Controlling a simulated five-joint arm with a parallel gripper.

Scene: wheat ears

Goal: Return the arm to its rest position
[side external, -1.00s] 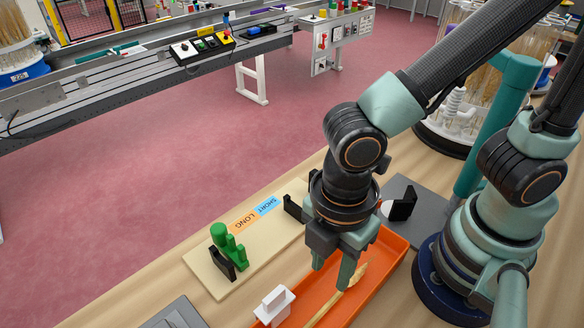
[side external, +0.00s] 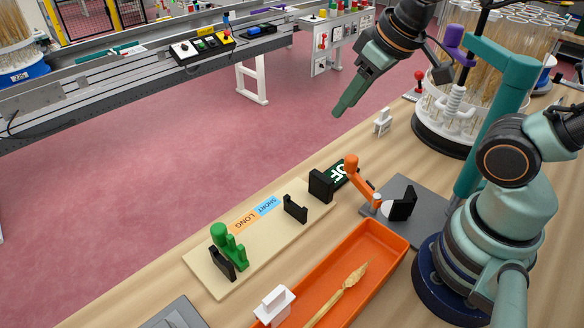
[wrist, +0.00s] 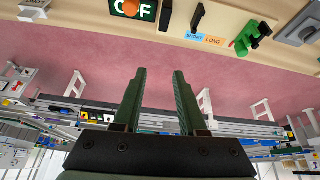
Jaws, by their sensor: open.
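My gripper (side external: 347,104) is raised at the upper right of the side view, well above the table and out past its far edge. In the wrist view my gripper (wrist: 157,80) has its two fingers apart with nothing between them. A wheat ear (side external: 349,288) on its stalk lies in the orange tray (side external: 385,243), apart from my gripper. The rest position itself has no mark that I can make out.
A beige board (side external: 270,238) with a green figure-like part (side external: 228,245) and black holders stands left of the tray. An orange lever (side external: 358,180) rises behind the tray. A white carousel of wheat (side external: 500,80) stands at the back right.

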